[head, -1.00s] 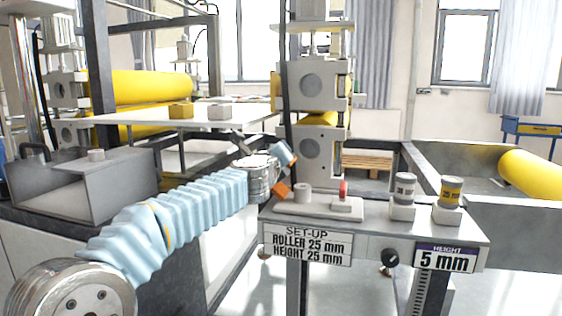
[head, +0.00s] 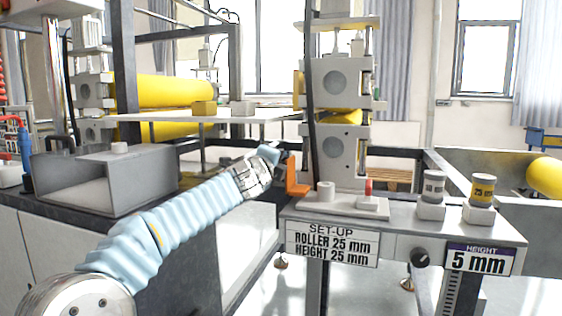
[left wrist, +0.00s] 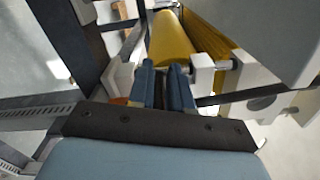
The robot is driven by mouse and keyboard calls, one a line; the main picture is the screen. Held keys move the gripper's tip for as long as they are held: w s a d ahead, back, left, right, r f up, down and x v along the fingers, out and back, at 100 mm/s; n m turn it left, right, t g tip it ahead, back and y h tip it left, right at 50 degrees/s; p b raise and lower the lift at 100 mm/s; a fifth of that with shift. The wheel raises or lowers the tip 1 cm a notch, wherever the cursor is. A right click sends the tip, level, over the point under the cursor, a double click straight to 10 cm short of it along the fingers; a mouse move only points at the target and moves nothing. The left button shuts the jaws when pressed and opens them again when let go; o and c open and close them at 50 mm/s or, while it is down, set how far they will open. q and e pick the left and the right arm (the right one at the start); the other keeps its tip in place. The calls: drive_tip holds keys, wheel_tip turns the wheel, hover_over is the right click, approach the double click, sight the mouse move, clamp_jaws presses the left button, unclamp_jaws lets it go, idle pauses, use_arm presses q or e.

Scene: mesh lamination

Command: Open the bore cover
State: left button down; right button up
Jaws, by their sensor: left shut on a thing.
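An orange L-shaped piece (head: 297,180), which I take to be the bore cover, stands at the left end of the set-up bench beside a pale plate (head: 345,206). My left gripper (head: 284,160) reaches it from the left and is shut at its upper part; the fingers partly hide the contact. In the left wrist view the two blue fingers of my left gripper (left wrist: 165,88) are close together with a dark gap between them. A bit of orange (left wrist: 120,101) shows left of the fingers. The bore itself is not clearly seen. My right gripper is not in view.
A short white cylinder (head: 325,191) and a red-topped block (head: 368,188) are on the plate. The roller press (head: 338,150) rises behind. A grey box (head: 103,178) stands at left.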

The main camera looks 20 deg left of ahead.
use_arm(q)
drive_tip(key=shift+d+f, duration=0.15)
drive_tip(key=shift+f, duration=0.25)
drive_tip(key=c, duration=1.2)
unclamp_jaws()
drive_tip(key=shift+o, duration=0.2)
drive_tip(key=shift+r, duration=0.15)
drive_tip(key=shift+s, duration=0.3)
drive_tip(key=s+b, duration=0.3)
drive_tip(key=s, duration=1)
drive_tip(key=shift+a, duration=0.3)
drive_tip(key=shift+s, duration=0.1)
